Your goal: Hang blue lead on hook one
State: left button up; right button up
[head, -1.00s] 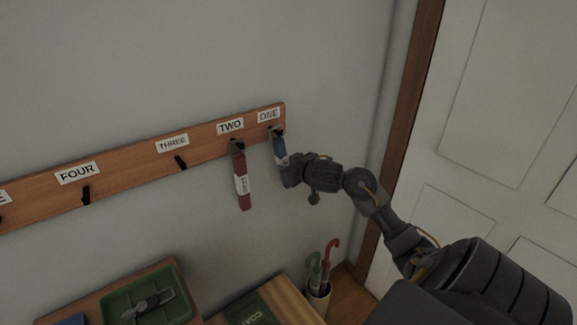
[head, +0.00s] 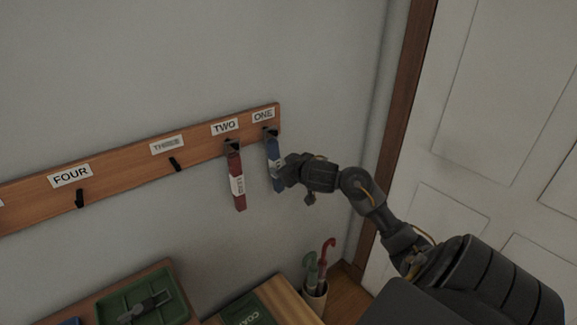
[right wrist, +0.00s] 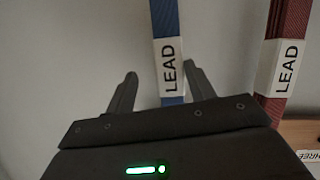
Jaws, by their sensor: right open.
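The blue lead (head: 271,150) hangs from the black hook under the label ONE (head: 263,115), at the right end of the wooden rail. Its white LEAD label shows in the right wrist view, where the blue strap (right wrist: 165,25) runs down between the finger tips. My right gripper (head: 283,174) is open just right of the lead's lower part in the head view. In the right wrist view the open fingers (right wrist: 162,82) stand either side of the lead, with gaps. Whether any finger touches it I cannot tell. My left gripper is out of view.
A red lead (head: 236,165) hangs on hook two, close left of the blue one. Hooks three (head: 175,164) and four (head: 80,198) are empty. Below are a green tray (head: 112,306), a wooden bench top (head: 284,290) and an umbrella stand (head: 314,300). A white door (head: 500,120) is at right.

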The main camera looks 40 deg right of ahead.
jog(key=p+v, duration=0.3)
jog(key=v, duration=0.7)
jog(key=shift+s, duration=0.25)
jog(key=shift+r, duration=0.15)
jog(key=shift+a, duration=0.1)
